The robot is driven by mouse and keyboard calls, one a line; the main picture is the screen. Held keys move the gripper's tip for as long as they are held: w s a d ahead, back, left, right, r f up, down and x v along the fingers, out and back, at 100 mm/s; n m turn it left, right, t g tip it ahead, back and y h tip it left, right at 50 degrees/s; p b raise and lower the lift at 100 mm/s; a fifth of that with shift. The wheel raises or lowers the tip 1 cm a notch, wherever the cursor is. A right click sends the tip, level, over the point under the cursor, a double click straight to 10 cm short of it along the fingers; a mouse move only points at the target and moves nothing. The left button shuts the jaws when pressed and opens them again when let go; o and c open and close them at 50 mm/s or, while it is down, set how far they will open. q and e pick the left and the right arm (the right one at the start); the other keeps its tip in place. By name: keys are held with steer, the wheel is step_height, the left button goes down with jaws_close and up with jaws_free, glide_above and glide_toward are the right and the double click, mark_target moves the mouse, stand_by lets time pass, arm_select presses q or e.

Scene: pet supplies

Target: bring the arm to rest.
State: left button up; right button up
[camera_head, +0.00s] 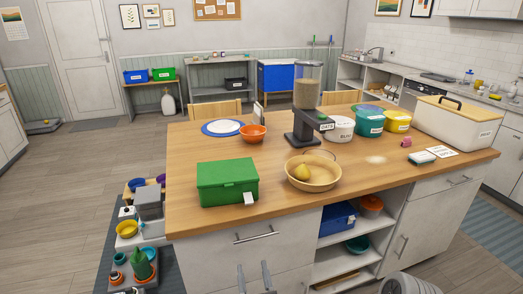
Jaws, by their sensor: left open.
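My left gripper (253,268) shows at the bottom edge of the head view, in front of the island's drawer front. Its two grey fingers point up and stand apart, with nothing seen between them. The rest of the left arm is below the frame. My right gripper is not in view.
The wooden-topped island (290,214) fills the middle. On it are a green box (227,183), a wooden bowl (313,176) holding something yellow, a dispenser (306,95), lidded tubs and a white bin (457,124). Open floor (60,180) lies at left.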

arm_select(q)
steer(key=s+a+f+g+h+p, duration=0.15)
steer(key=a+f+g, duration=0.4)
steer(key=f, duration=0.55)
steer(key=s+a+f+g+p, duration=0.15)
steer(key=a+f+g, duration=0.4)
steer(key=f, duration=0.55)
steer(key=s+d+f+g+h+p, duration=0.1)
steer(key=s+f+g+h+p, duration=0.1)
steer(key=s+g, duration=0.3)
steer(key=s+d+f+g+h+p, duration=0.2)
steer(key=s+g+h, duration=0.3)
steer(key=s, duration=0.7)
steer(key=shift+d, duration=0.25)
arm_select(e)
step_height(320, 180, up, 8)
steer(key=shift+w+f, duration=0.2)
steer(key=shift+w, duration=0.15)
arm_select(q)
steer(key=shift+w, duration=0.1)
